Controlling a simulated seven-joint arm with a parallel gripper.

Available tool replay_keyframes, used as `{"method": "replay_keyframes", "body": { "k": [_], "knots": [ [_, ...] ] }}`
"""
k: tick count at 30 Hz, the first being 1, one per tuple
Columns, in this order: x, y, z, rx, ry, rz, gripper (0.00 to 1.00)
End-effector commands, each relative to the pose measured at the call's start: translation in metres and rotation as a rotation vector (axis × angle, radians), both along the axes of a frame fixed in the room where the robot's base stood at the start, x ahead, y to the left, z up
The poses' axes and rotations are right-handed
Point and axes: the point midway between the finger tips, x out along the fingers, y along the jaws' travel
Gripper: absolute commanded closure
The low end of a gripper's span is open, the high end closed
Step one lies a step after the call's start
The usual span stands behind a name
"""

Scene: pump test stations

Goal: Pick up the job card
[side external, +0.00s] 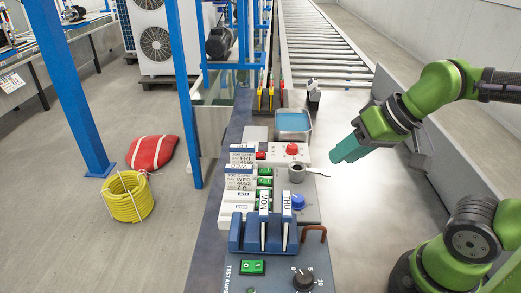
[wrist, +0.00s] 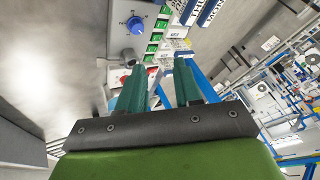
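Several white cards with dark print stand along the left edge of the test bench. One card reads FRI (side external: 242,158), and a card below it reads WED (side external: 240,183) with small print that looks like a job card heading. Two narrow cards marked MON (side external: 264,202) and THU (side external: 286,205) stand upright in a blue rack (side external: 262,236). Which one is the job card I cannot tell for sure. My gripper (side external: 337,154) hangs above the bench, right of the cards and apart from them. In the wrist view its teal fingers (wrist: 160,67) are spread, with nothing between them.
The bench carries a red button (side external: 292,149), a metal cup (side external: 296,173), a blue knob (side external: 298,201), green switches (side external: 252,267) and a tray with blue contents (side external: 293,122). A blue post (side external: 188,95) rises left of the bench. The metal surface (side external: 355,220) to the right is clear.

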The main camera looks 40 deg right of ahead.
Motion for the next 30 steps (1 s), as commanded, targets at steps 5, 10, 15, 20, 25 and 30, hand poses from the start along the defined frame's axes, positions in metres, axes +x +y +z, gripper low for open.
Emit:
{"method": "replay_keyframes", "body": {
  "k": [5, 10, 15, 20, 25, 30],
  "knots": [
    [0.032, 0.037, 0.002, -0.030, 0.142, 0.107, 0.66],
    [0.065, 0.086, 0.007, -0.055, 0.362, 0.059, 0.66],
    [0.088, 0.126, 0.013, -0.092, 0.532, -0.139, 0.66],
    [0.095, 0.130, 0.033, -0.072, 0.589, -0.378, 0.66],
    [0.089, 0.127, 0.022, -0.063, 0.620, -0.458, 0.66],
    [0.088, 0.128, -0.013, -0.063, 0.622, -0.456, 0.66]
  ]
}}
